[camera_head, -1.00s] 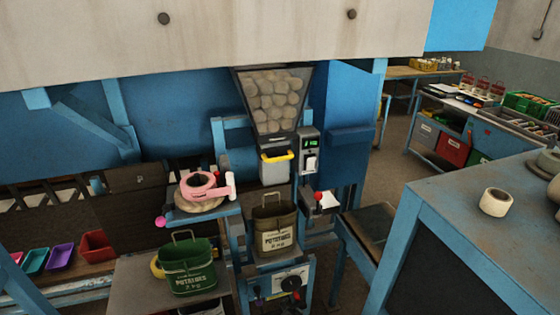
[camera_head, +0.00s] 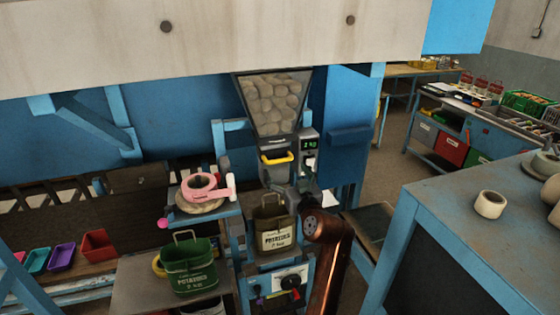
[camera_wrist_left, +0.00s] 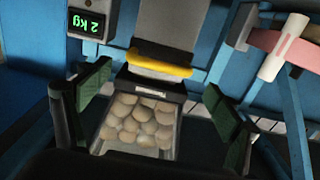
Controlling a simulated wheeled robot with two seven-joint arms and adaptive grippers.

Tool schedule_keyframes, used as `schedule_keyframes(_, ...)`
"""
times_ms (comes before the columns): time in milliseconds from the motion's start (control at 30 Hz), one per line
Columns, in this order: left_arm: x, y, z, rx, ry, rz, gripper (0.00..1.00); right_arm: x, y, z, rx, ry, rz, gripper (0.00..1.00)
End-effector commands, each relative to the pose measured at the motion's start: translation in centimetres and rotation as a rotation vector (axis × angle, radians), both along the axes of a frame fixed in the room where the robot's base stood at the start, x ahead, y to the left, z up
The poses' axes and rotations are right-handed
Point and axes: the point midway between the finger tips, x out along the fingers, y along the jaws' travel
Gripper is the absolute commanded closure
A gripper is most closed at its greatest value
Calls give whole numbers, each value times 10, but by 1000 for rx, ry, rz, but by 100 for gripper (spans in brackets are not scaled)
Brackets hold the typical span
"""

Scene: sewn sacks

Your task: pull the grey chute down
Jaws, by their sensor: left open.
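The grey chute (camera_head: 274,170) hangs below the potato hopper and has a yellow bar (camera_head: 277,158) across its top. In the left wrist view, which is upside down, the chute (camera_wrist_left: 172,28) and its yellow bar (camera_wrist_left: 159,65) show in the upper middle. My left gripper (camera_head: 280,180) is open in front of the chute and hides part of its lower end. In the wrist view its green-padded fingers (camera_wrist_left: 160,98) are spread wide, with the yellow bar between and beyond them; I see no contact. My right gripper is not in view.
The hopper (camera_head: 274,102) holds potatoes. A box with a green readout (camera_head: 310,145) stands close right of the chute. A brown sack (camera_head: 275,240) stands below, and a green sack (camera_head: 190,268) stands lower left.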

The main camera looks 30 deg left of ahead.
Motion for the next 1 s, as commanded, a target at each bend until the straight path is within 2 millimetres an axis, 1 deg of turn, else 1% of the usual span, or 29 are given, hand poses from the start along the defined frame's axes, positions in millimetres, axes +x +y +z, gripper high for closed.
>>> schedule_keyframes(33,5,7,2,3,2,1,16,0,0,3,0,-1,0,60)
schedule_keyframes(200,24,27,3,4,2,-1,16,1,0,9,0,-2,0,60)
schedule_keyframes(400,39,44,1,3,2,-2,16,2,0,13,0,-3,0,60)
schedule_keyframes(533,43,48,0,2,1,-4,16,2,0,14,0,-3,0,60)
schedule_keyframes(767,43,48,0,2,1,-4,16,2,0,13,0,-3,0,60)
schedule_keyframes(1000,43,48,0,3,2,-4,32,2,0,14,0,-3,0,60)
